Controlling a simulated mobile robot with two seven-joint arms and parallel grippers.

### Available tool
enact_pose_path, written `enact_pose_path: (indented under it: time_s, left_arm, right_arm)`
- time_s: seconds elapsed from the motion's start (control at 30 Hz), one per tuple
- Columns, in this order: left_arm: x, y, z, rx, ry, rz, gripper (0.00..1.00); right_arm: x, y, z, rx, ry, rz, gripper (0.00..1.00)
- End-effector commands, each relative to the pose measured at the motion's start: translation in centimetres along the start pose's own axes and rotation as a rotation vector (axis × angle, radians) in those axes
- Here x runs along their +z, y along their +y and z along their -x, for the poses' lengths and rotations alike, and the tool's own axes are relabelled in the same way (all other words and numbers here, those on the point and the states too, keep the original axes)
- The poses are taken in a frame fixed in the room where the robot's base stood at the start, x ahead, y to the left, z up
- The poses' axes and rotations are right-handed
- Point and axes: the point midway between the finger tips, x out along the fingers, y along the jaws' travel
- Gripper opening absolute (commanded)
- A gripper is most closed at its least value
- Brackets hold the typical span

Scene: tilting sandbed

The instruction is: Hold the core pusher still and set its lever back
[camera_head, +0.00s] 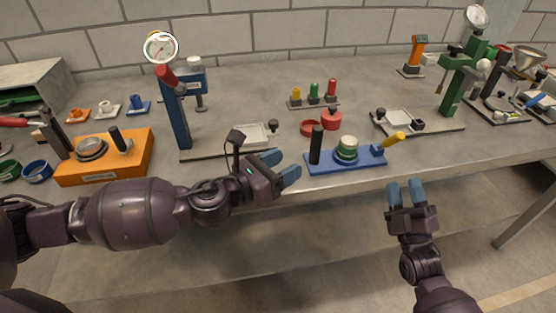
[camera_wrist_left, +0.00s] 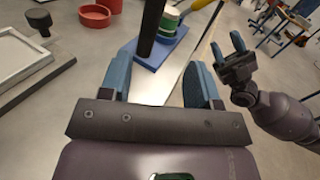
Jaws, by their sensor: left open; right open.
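What I take to be the core pusher is a blue base (camera_head: 330,165) near the table's front edge. It carries an upright black grip (camera_head: 316,146), a green and white round piece (camera_head: 346,150) and a lever with a yellow handle (camera_head: 394,139) slanting up to the right. My left gripper (camera_head: 285,167) is open and empty, just left of the base. In the left wrist view the black grip (camera_wrist_left: 149,28) stands beyond the gap between my left fingers (camera_wrist_left: 160,80). My right gripper (camera_head: 405,189) is open and empty, in front of the table edge below the yellow handle.
Red rings (camera_head: 331,120) lie behind the blue base. A blue press (camera_head: 178,110) with a gauge stands left, a green press (camera_head: 459,85) right. An orange-based device (camera_head: 105,164) sits at far left. A tray with a black knob (camera_head: 270,132) lies behind my left gripper.

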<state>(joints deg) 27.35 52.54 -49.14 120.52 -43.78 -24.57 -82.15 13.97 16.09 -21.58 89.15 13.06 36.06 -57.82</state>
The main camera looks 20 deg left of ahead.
Motion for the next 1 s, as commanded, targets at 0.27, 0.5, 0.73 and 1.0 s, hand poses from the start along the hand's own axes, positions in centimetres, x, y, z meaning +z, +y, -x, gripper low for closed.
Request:
enact_pose_path:
  time_s: [0.27, 0.5, 0.73, 1.0]
  left_arm:
    - [0.7, 1.1, -0.6, 0.016, -0.014, -0.106, 0.57]
    - [0.7, 1.1, -4.0, 0.015, -0.015, -0.103, 0.57]
    - [0.8, 1.1, -7.6, 0.015, -0.014, -0.101, 0.57]
    - [0.8, 1.2, -10.1, 0.014, -0.013, -0.1, 0.57]
  right_arm:
    - [0.0, 0.0, 0.0, 0.0, 0.0, 0.0, 0.43]
    - [0.0, 0.0, 0.0, 0.0, 0.0, 0.0, 0.43]
    - [0.0, 0.0, 0.0, 0.0, 0.0, 0.0, 0.43]
    - [0.0, 0.0, 0.0, 0.0, 0.0, 0.0, 0.43]
